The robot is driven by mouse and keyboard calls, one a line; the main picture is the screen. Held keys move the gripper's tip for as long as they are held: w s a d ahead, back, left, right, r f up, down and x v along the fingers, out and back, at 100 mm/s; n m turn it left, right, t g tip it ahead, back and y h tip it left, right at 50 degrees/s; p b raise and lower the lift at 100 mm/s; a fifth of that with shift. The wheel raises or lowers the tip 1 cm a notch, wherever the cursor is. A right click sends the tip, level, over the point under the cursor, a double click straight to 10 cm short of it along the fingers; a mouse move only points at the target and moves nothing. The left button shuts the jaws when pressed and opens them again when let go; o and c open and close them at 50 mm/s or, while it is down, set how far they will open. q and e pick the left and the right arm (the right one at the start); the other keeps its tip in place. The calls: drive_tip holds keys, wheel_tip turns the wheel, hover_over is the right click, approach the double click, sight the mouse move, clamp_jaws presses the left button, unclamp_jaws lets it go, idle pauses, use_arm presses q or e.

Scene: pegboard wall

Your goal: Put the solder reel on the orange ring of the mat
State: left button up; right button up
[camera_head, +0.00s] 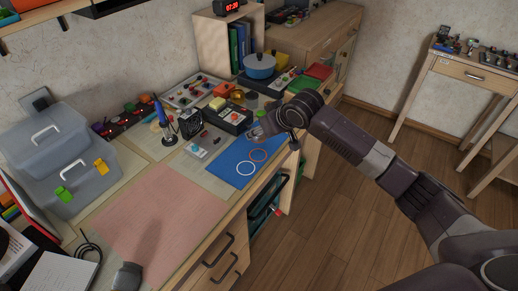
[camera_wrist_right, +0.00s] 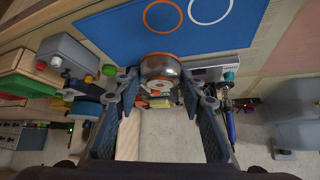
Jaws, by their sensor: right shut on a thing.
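The blue mat (camera_head: 228,158) lies on the workbench with an orange ring (camera_head: 259,155) and a white ring (camera_head: 245,169) on it. In the right wrist view the mat (camera_wrist_right: 115,35) is at the top, with the orange ring (camera_wrist_right: 163,30) and the white ring (camera_wrist_right: 228,14). My right gripper (camera_wrist_right: 159,84) is shut on the solder reel (camera_wrist_right: 160,67), a silvery reel with an orange rim, held between the fingertips. The reel shows near the mat's edge, apart from the orange ring. In the head view my right gripper (camera_head: 266,128) is beyond the rings and the reel is hard to make out.
A black device with a red button (camera_head: 235,118) and a small fan (camera_head: 189,122) stand near the mat. A blue pot (camera_head: 260,66) stands farther back. A white meter (camera_head: 198,148) lies left of the mat. The pink cutting mat (camera_head: 155,215) is bare.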

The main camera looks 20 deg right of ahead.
wheel_tip(320, 180, down, 8)
drive_tip(key=shift+f, duration=0.1)
idle(0.4)
drive_tip(key=o, duration=1.4)
drive_tip(key=shift+s+r, duration=0.3)
drive_tip(key=shift+r, duration=0.2)
drive_tip(key=v, duration=1.1)
